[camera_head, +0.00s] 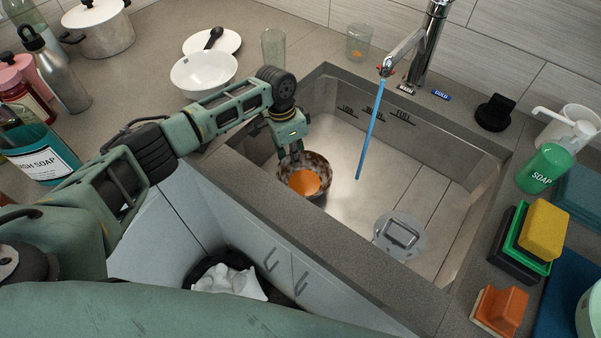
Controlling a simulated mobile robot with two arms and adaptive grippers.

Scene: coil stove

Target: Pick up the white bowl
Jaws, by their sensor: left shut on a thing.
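The white bowl (203,74) stands upright and looks empty on the counter left of the sink, beyond my left arm. My left gripper (292,156) is away from it, reaching down into the sink. The fingertips are small and partly hidden against the pot. The pot is in the left part of the sink, and I cannot tell if it touches the sink floor. My right gripper is not in view.
The sink (430,200) has a running tap (408,52). A white plate with a black spoon (213,38) and a clear glass (273,48) are near the bowl. Bottles and a lidded pot (100,28) stand left.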

